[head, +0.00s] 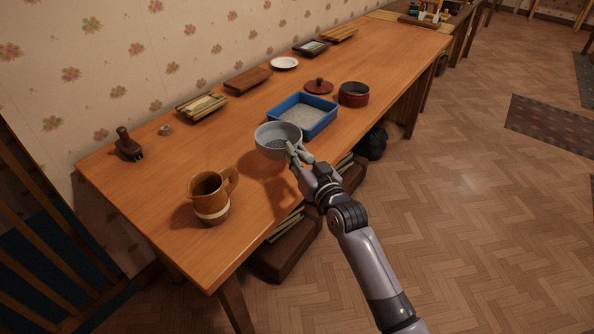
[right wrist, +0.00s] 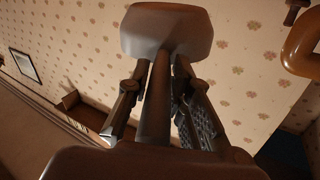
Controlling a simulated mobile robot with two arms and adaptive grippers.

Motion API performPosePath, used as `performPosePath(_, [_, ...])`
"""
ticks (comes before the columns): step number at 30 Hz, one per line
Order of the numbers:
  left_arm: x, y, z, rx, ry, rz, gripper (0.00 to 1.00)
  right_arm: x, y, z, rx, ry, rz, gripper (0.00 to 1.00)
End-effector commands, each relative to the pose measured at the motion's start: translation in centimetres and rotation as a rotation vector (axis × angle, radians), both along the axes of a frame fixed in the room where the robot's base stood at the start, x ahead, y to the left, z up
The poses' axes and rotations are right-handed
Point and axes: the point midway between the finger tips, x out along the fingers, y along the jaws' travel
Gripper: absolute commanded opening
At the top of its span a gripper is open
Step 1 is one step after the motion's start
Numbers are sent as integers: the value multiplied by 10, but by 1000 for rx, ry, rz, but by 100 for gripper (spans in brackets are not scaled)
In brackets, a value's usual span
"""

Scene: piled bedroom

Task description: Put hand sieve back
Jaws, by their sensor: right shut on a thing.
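The hand sieve (head: 278,139) is a round grey bowl-shaped sieve. In the head view it is over the table, in front of the blue tray's left end, its open top facing up. My right gripper (head: 297,153) is shut on it at its near right side. In the right wrist view the sieve (right wrist: 165,32) shows at the top, and its handle runs down between the two fingers of the right gripper (right wrist: 158,95). Whether the sieve touches the table or the tray is hard to tell. My left gripper is not in view.
The wooden table (head: 150,170) stands along the wall. A blue tray (head: 322,131) with pale filling is beside the sieve. A brown mug (head: 207,196) stands front left. A red-brown round pot (head: 354,94), a red lid (head: 319,86) and a white plate (head: 285,63) are farther back.

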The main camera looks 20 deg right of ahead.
Motion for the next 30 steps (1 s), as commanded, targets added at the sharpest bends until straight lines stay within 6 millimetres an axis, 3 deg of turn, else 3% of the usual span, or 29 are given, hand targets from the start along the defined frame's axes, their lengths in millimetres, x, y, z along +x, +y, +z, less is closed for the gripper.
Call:
performPosePath(12, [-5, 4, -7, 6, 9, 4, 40, 0, 0, -48, -1, -1, 1, 0])
performPosePath(25, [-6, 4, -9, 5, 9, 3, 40, 0, 0, -55, -1, -2, 1, 0])
performPosePath(26, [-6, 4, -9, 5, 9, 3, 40, 0, 0, -55, -1, -1, 0, 21])
performPosePath(30, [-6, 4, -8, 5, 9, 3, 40, 0, 0, -55, -1, -1, 0, 30])
